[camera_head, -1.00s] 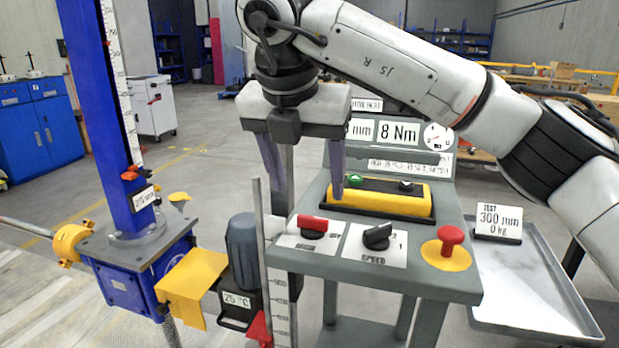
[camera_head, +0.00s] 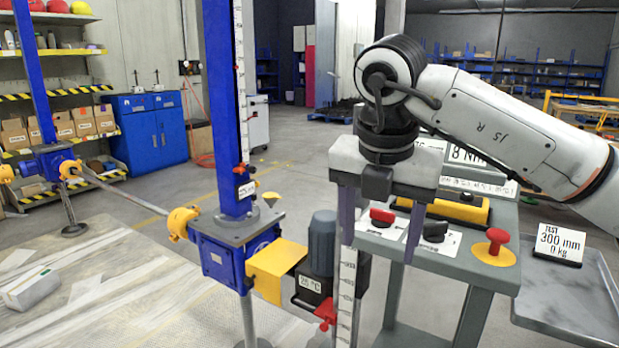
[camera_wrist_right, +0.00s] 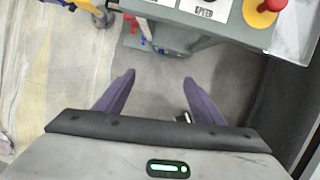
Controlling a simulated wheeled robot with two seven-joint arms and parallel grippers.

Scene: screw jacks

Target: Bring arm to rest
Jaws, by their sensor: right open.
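My right gripper (camera_head: 380,232) is open and empty in the head view. Its two purple-grey fingers point down in front of the control stand (camera_head: 490,268). In the right wrist view the fingers (camera_wrist_right: 154,95) are spread with grey floor between them. The stand's top edge shows beyond them, with the red push button on its yellow disc (camera_wrist_right: 262,10). My left gripper is not in view.
The blue screw jack (camera_head: 235,250) with its yellow coupling guard (camera_head: 275,262) and motor (camera_head: 322,243) stands left of the gripper. A grey tray (camera_head: 570,305) with a test sign (camera_head: 560,243) is at the right. A second jack (camera_head: 45,160) stands far left. Open floor lies behind.

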